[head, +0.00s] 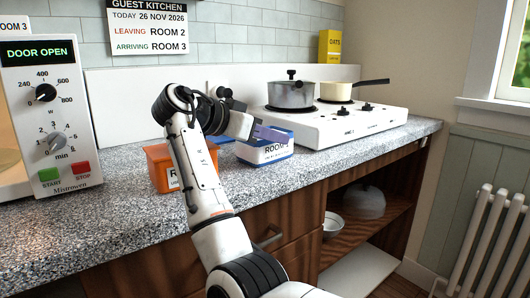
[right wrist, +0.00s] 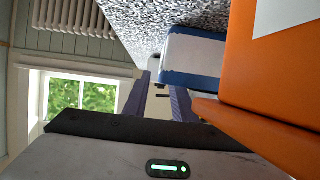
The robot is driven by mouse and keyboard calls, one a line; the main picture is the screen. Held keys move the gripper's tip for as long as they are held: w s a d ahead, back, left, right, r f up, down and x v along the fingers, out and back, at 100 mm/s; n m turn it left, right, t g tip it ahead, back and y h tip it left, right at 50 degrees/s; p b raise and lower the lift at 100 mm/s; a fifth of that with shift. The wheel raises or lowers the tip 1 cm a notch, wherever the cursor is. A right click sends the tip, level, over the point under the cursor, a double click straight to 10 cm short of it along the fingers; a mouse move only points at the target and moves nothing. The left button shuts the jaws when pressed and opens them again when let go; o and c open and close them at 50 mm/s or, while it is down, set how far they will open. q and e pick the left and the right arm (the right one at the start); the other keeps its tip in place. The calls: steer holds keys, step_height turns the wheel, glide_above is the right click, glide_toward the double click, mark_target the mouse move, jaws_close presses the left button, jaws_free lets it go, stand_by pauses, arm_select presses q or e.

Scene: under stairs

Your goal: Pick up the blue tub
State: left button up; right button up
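The blue tub (head: 266,156) stands on the speckled worktop in front of the hob, with a white ROOM label whose number I cannot read surely. It also shows in the right wrist view (right wrist: 192,58), beside the fingers. My right gripper (head: 272,133) reaches in from the left, its purplish fingers at the tub's top in the head view. In the right wrist view its two fingers (right wrist: 161,105) stand apart with a gap between them. No tub shows between them; whether they touch it I cannot tell. My left gripper is not in view.
An orange tub (head: 162,169) is close left of the blue one, partly behind my right arm, and large in the right wrist view (right wrist: 275,75). A white hob (head: 345,124) carries a lidded grey pot (head: 291,95) and a cream pan (head: 336,92). A microwave (head: 50,110) stands left.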

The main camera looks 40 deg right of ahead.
jaws_close()
steer(key=shift+r, duration=0.2)
step_height(320, 180, up, 10)
steer(key=p, duration=0.3)
steer(key=shift+f, duration=0.15)
stand_by(0.6)
stand_by(2.0)
